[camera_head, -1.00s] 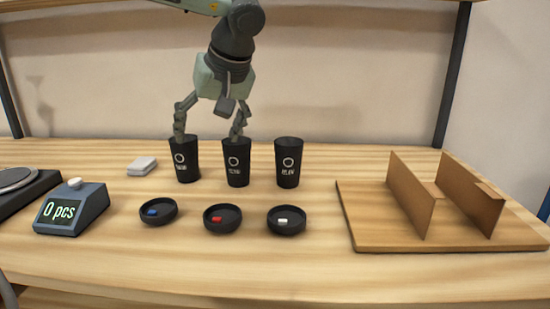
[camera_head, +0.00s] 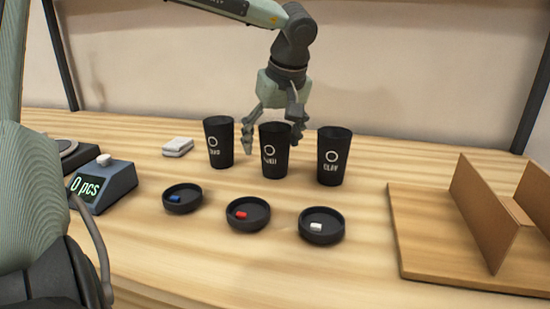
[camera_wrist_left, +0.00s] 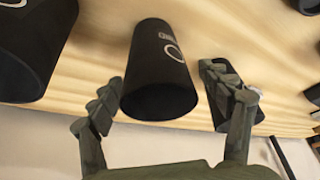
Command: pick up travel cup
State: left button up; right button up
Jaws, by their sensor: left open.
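Three black travel cups stand upright in a row: left (camera_head: 219,143), middle (camera_head: 274,152) and right (camera_head: 334,158). Each has a white ring mark. My left gripper (camera_head: 272,140) is behind the middle cup, open, with one finger showing on each side of it. In the left wrist view the middle cup (camera_wrist_left: 160,75) is between the open fingers (camera_wrist_left: 162,78), and I see no clear contact. One more cup (camera_wrist_left: 35,45) shows at the upper left there, and a dark shape is partly hidden by the right-hand finger. My right gripper is not in view.
Three black dishes hold a blue piece (camera_head: 175,198), a red piece (camera_head: 241,214) and a white piece (camera_head: 316,227). A counting display (camera_head: 103,187) and a white stack (camera_head: 178,146) are left. A board with cardboard dividers (camera_head: 480,212) is right.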

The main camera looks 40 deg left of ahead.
pick_arm(q)
jog(key=shift+a+f, duration=0.15)
jog(key=shift+f, duration=0.15)
jog(key=shift+w, duration=0.1)
jog(key=c, duration=0.9)
